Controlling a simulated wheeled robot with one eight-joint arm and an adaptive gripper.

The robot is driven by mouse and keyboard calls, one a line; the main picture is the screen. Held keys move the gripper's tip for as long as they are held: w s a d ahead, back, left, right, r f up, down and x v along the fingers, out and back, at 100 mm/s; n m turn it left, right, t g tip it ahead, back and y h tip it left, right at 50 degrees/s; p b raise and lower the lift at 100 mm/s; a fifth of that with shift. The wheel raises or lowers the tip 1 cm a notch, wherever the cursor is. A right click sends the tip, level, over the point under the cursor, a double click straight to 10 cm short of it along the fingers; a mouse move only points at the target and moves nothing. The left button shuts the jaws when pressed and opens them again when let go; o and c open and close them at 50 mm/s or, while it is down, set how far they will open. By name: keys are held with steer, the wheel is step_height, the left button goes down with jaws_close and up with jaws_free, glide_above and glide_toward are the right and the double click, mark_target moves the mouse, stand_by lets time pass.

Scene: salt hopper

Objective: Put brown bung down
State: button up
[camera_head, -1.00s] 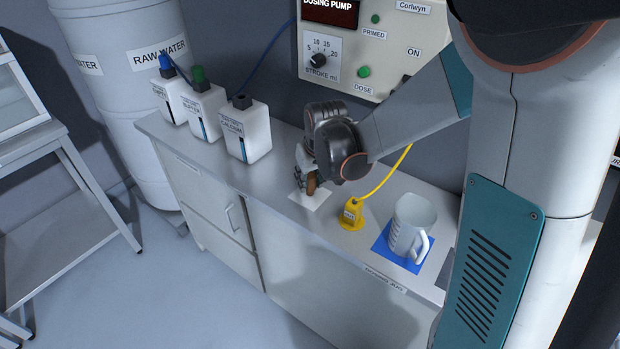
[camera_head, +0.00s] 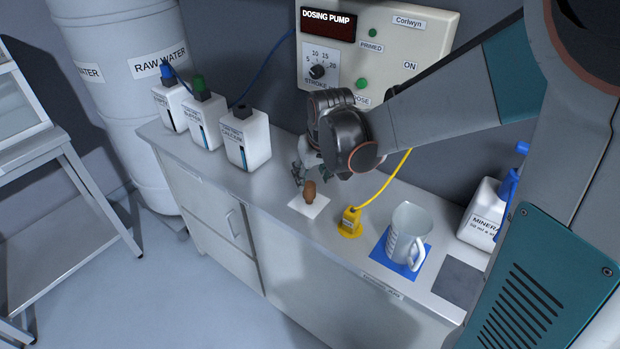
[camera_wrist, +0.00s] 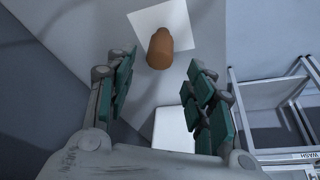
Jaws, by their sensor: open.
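The brown bung (camera_head: 309,191) stands on a white square (camera_head: 299,205) on the grey counter. In the wrist view the bung (camera_wrist: 160,48) sits on the white square (camera_wrist: 187,14), beyond the fingertips and between their lines. My gripper (camera_head: 300,173) is just behind the bung in the head view, apart from it. In the wrist view my gripper (camera_wrist: 160,75) has its green-padded fingers spread wide with nothing held between them.
Three white bottles stand at the counter's left; the calcium one (camera_head: 246,140) is nearest. A yellow plug (camera_head: 350,222) with a cable and a clear jug (camera_head: 407,235) on a blue mat (camera_head: 380,252) stand to the right. A mineral bottle (camera_head: 481,215) is farther right.

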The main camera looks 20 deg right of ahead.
steer(key=s+r+t+p, duration=0.1)
steer(key=s+r, duration=0.9)
steer(key=s+r+m+t, duration=0.1)
steer(key=s+t, duration=0.1)
steer(key=s, duration=0.8)
steer(key=shift+s+r, duration=0.2)
steer(key=shift+s, duration=0.15)
